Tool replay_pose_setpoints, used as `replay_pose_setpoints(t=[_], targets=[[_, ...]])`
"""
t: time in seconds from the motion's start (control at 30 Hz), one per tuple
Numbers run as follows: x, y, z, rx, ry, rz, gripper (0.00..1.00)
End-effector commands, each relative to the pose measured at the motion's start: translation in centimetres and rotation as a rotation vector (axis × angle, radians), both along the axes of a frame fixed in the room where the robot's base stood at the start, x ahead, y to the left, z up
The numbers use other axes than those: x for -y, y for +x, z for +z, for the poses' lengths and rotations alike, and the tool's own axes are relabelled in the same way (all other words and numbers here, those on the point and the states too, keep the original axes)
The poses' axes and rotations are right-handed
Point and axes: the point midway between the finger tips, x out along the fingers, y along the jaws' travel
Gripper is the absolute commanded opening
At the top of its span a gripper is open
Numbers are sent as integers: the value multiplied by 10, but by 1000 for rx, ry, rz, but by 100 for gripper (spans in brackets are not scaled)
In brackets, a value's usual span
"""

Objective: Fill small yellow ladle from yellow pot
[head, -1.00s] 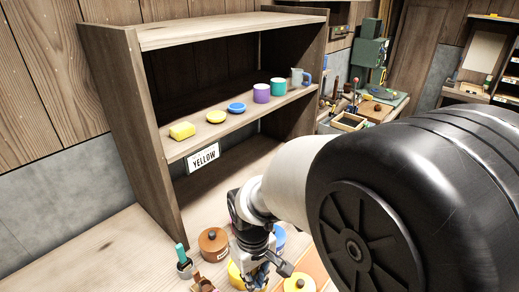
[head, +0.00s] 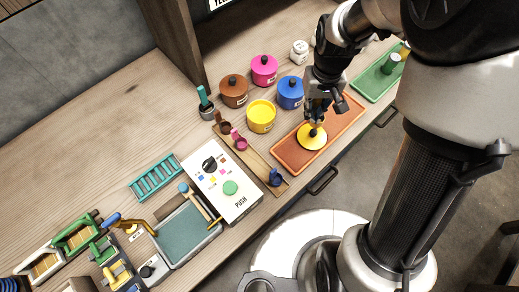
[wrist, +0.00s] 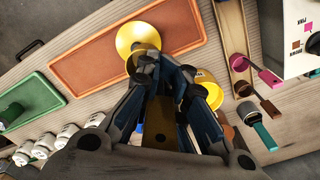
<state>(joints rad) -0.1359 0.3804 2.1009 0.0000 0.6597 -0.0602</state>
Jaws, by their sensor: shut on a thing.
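The yellow pot (head: 261,118) stands open on the bench with yellow contents showing. Its rim also shows in the wrist view (wrist: 212,94), partly behind my gripper. My gripper (head: 318,118) is to the right of the pot, over the orange tray. It is shut on the small yellow ladle (wrist: 145,67), which is mostly hidden by the fingers. I cannot tell whether the ladle holds anything. The yellow lid (head: 308,142) with a dark knob lies on the tray below my gripper. It also shows in the wrist view (wrist: 140,35).
Brown (head: 234,96), pink (head: 264,72) and blue (head: 289,96) lidded pots stand around the yellow pot. A wooden rack (head: 256,168) with brown, pink and blue ladles lies in front. The orange tray (head: 345,115) has bare space. A white button box (head: 226,190) stands at left.

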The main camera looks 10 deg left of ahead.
Motion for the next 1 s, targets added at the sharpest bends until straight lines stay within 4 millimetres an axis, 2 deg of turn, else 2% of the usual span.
replay_pose_setpoints(t=[0.03,0.2,0.3,0.4,0.57,0.87,1.0], targets=[[-25,-8,6,2,0,89,0],[-91,-42,22,2,0,364,0],[-119,-62,29,1,0,497,0],[-137,-78,34,2,0,592,0],[-150,-91,38,1,0,665,0],[-151,-92,37,0,0,670,0],[-150,-93,22,-4,-1,669,0]])
